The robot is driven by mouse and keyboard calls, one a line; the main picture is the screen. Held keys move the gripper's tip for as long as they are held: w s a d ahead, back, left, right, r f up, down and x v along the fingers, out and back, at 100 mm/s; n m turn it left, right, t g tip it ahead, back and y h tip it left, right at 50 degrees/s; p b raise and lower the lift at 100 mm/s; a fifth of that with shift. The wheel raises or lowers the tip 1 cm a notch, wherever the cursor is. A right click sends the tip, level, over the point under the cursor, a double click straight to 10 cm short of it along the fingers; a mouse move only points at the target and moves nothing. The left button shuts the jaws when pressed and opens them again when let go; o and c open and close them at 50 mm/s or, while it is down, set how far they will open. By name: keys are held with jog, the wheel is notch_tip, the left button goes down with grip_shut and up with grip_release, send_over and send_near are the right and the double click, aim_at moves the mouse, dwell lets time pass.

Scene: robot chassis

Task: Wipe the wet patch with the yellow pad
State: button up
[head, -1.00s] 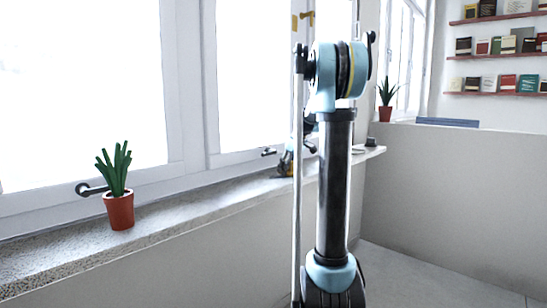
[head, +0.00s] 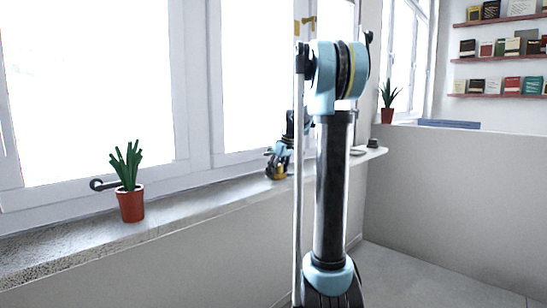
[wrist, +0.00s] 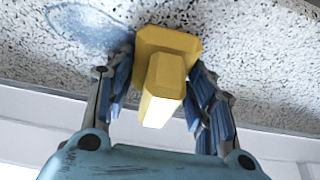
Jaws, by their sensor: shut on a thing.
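The yellow pad (wrist: 165,52) has a flat base and a block-shaped handle. My gripper (wrist: 160,90) is shut on its handle, with one blue-padded finger on each side. The pad's base is at or very close to the speckled sill; I cannot tell if it presses on it. The wet patch (wrist: 90,25) is a bluish stain on the sill, at upper left in the wrist view, directly beside the pad's left edge. In the head view my gripper (head: 278,165) is small, low over the sill left of my arm column. The patch is not discernible there.
A potted plant (head: 130,190) stands on the window sill (head: 190,207) at left, well apart from my gripper. A window handle (head: 103,184) sticks out behind it. A small dark object (head: 374,144) stands at the sill's far end. The sill between plant and gripper is clear.

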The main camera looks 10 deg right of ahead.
jog(key=shift+s+a+r, duration=0.15)
jog(key=shift+s+a, duration=0.4)
jog(key=shift+a, duration=0.1)
notch_tip(320, 180, up, 2)
jog(key=shift+a, duration=0.1)
jog(key=shift+d+r, duration=0.2)
jog(key=shift+r, duration=2.8)
jog(key=shift+a, duration=0.1)
